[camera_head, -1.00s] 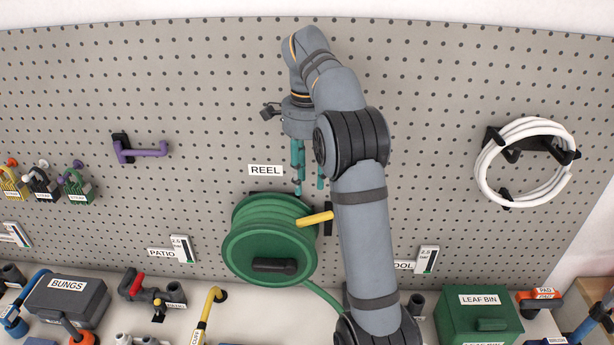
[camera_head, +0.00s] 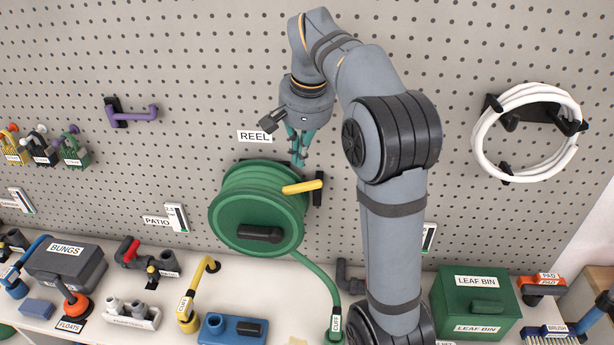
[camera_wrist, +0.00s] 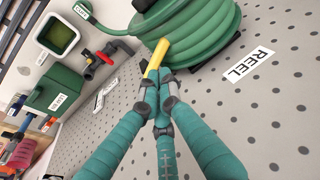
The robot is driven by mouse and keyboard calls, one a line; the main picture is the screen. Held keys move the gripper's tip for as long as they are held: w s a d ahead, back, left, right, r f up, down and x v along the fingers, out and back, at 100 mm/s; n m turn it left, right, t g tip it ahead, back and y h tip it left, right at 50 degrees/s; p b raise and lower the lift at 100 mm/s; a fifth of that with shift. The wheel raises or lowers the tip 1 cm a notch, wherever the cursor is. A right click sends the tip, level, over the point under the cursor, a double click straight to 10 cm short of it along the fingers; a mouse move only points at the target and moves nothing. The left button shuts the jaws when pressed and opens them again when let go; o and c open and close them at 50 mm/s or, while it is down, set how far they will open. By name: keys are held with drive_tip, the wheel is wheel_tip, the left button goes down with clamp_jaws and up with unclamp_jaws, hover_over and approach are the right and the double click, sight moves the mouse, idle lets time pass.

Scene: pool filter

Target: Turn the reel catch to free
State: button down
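The reel catch is a yellow lever (camera_head: 302,186) at the upper right of the green hose reel (camera_head: 262,212), pointing left from a black mount. In the wrist view the yellow lever (camera_wrist: 156,60) lies just beyond my fingertips. My gripper (camera_head: 299,163) is above the lever in the head view, with its teal fingers pointing down. In the wrist view my gripper's fingertips (camera_wrist: 160,86) are drawn together, with nothing visible held between them. They overlap the lever's near end in that view, and I cannot tell whether they touch it.
The REEL label (camera_head: 255,136) is on the pegboard left of my gripper. A green hose (camera_head: 327,277) runs down from the reel. A white hose coil (camera_head: 527,133) hangs at right. The leaf bin (camera_head: 476,305) and several fittings crowd the bench below. The pegboard above the reel is mostly clear.

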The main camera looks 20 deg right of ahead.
sight(302, 188)
drive_tip(key=w+f+n, duration=0.1)
drive_tip(key=w+f, duration=0.1)
drive_tip(key=f, duration=0.1)
drive_tip(key=w+a+f+n, duration=0.1)
drive_tip(key=w+f, duration=0.1)
drive_tip(key=f, duration=0.1)
drive_tip(key=w+f+n, duration=0.2)
drive_tip(key=f, duration=0.1)
drive_tip(key=shift+a+f+t, duration=0.15)
drive_tip(key=shift+a+t, duration=0.15)
drive_tip(key=shift+a, duration=0.05)
drive_tip(key=shift+s, duration=0.1)
